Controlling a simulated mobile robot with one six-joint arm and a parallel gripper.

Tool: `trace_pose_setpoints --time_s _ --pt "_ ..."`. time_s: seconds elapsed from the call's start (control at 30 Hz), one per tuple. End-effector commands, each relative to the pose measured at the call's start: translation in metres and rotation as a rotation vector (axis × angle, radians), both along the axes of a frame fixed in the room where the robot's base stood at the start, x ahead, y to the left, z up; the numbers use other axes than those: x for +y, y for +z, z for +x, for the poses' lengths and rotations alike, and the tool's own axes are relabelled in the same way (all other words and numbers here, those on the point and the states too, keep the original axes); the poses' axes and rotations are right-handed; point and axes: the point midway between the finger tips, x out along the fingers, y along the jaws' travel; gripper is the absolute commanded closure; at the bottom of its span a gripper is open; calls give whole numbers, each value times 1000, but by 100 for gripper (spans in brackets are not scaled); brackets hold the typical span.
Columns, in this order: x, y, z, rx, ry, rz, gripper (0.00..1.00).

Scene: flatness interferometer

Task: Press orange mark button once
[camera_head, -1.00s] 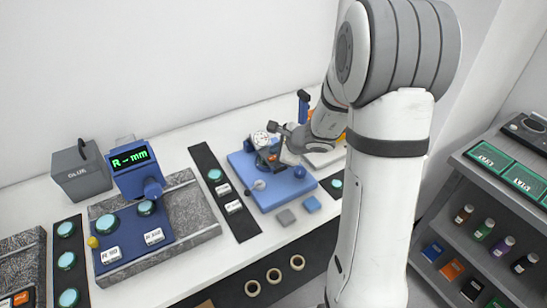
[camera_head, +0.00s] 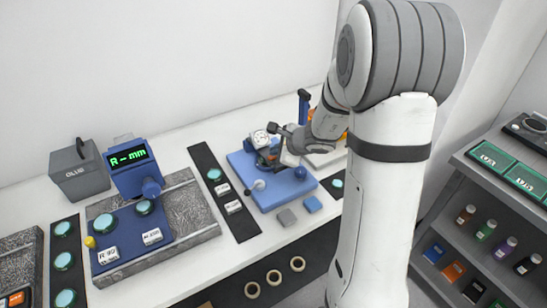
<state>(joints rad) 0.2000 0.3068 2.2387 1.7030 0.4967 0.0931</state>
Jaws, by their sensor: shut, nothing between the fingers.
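An orange patch (camera_head: 343,137) shows at the back right, mostly hidden behind my arm. A small orange key (camera_head: 17,299) shows at the bottom left corner, cut by the picture edge. I cannot tell which of them is the orange mark button. My gripper (camera_head: 274,160) is small and dark in this view, above the blue fixture (camera_head: 297,189) with the round dial. It is shut and empty, and well to the right of the orange key. My wrist partly covers it, so any contact with the fixture cannot be told.
A blue instrument with a green "R-mm" display (camera_head: 128,157) stands on a grey stone slab (camera_head: 195,215) at the left. Dark strips with teal buttons (camera_head: 214,174) lie on the white bench. A grey box (camera_head: 79,172) stands behind. Shelves with small bottles (camera_head: 486,229) stand at the right.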

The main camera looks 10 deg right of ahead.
Motion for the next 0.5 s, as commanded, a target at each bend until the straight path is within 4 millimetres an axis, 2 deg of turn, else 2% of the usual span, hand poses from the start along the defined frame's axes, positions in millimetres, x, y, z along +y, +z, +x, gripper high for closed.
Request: trace_pose_setpoints --time_s 0.5 --pt "0 -4 0 0 0 0 100"
